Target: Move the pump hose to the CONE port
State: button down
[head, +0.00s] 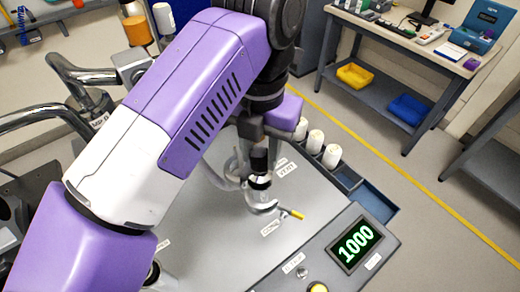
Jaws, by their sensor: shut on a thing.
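My gripper (259,150) is shut on the dark end fitting of the pump hose (235,168), above the grey panel top (215,238). The pale, translucent hose curves down to the left of the fitting, and part of it is hidden behind my arm. A silver flange (260,182) shows at the fitting's lower end. Just below it is the CONE port (262,206), a silver ring with a yellow-tipped lever (292,213), above the CONE label (270,229). I cannot tell whether the flange touches the port.
White cylinders (314,142) stand in a dark tray (375,203) along the panel's right edge. A display (356,244) reads 1000 at the front right. Metal pipes (75,75) stand at the left. A workbench (410,45) is at the back right, with clear floor before it.

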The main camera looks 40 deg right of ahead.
jog(key=shift+f+b, duration=0.6)
jog(key=shift+b, duration=0.15)
dwell(0.4)
jog(key=c, duration=0.9)
grip_release()
notch_tip(320, 180, up, 8)
jog(key=p, duration=0.3)
jog(key=shift+f, duration=0.1)
